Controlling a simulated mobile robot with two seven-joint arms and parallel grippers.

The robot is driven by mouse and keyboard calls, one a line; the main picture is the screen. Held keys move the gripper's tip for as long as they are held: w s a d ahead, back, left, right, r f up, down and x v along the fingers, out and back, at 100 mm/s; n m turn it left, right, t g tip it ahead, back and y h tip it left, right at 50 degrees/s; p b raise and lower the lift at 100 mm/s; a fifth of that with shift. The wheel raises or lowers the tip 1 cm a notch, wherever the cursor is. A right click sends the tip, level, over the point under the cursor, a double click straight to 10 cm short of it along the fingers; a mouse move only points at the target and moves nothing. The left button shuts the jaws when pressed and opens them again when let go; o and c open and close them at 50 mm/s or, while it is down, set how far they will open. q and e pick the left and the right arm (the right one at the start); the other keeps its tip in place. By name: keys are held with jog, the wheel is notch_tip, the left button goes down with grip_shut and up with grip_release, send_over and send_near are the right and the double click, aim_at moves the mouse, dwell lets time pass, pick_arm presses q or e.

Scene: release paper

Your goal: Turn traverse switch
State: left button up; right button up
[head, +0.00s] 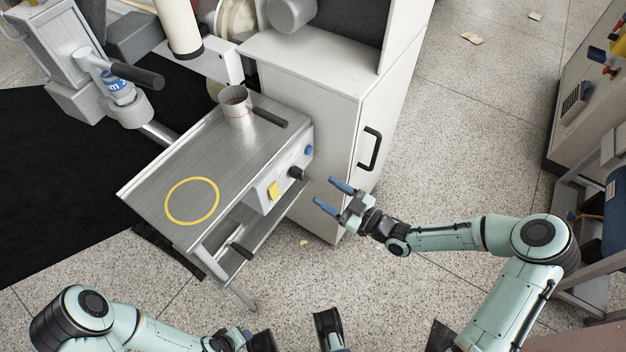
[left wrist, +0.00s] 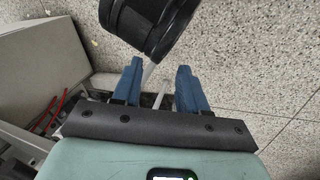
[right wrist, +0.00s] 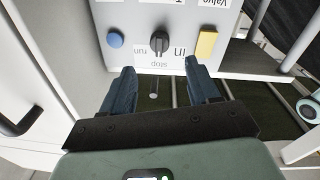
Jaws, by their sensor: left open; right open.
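A blue button (head: 309,150) and a yellow switch (head: 273,190) flank the knob. A metal cup (head: 237,106) and a yellow ring (head: 192,201) are on the tabletop. A white cabinet with a black handle (head: 370,149) stands beside the table. Floor in front is mostly clear.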

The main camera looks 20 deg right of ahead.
pick_arm(q)
jog(key=shift+s+d+r+p, duration=0.35)
jog(key=shift+s+r, duration=0.1)
jog(key=shift+s, duration=0.25)
pick_arm(e)
jog(key=v, duration=0.4)
jog(key=shift+s+d, duration=0.1)
jog(key=shift+s, duration=0.15)
